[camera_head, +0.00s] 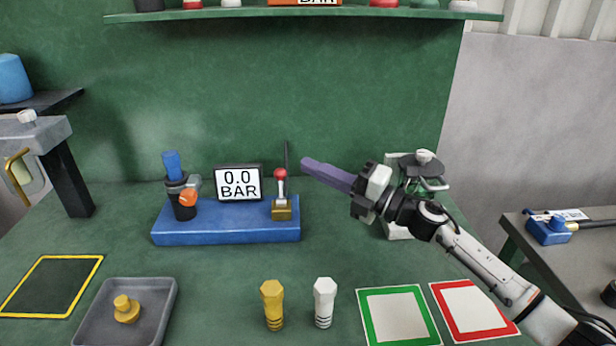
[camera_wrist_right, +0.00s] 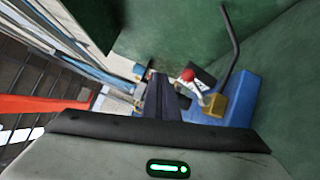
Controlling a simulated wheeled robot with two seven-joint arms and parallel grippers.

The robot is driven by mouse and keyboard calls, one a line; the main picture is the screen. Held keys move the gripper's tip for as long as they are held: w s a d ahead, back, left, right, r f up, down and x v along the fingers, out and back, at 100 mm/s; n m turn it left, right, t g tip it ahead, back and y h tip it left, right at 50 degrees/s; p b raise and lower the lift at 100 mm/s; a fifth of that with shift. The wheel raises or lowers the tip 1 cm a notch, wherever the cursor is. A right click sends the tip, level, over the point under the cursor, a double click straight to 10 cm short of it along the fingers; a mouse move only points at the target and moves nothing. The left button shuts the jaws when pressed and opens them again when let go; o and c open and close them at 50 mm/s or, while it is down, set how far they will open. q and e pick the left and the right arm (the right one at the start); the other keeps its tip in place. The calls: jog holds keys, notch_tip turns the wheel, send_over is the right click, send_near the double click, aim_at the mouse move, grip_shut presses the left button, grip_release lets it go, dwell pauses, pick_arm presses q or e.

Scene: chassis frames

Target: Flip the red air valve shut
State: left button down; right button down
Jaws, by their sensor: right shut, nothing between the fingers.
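The air valve has a red ball knob (camera_head: 280,174) on a pale lever that stands about upright above a brass body (camera_head: 282,212). It sits at the right end of a blue base (camera_head: 225,228). My right gripper (camera_head: 307,165), with long purple fingers, is shut and empty. In the head view its tips are just right of the knob and slightly higher; contact is not evident. In the right wrist view the shut fingers (camera_wrist_right: 161,84) show left of the knob (camera_wrist_right: 187,75) and brass body (camera_wrist_right: 214,104). My left gripper is not in view.
A display (camera_head: 238,183) reads 0.0 BAR, beside a blue-topped regulator (camera_head: 172,165). A thin dark rod (camera_head: 286,155) rises behind the valve. Yellow (camera_head: 272,305) and white (camera_head: 324,302) pegs stand in front. A grey tray (camera_head: 90,325) holds a brass part.

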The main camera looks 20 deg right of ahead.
jog(key=s+d+r+b, duration=0.1)
jog(key=s+d+r, duration=0.3)
jog(key=s+d, duration=0.2)
jog(key=shift+r, duration=0.3)
jog(key=shift+d, duration=0.1)
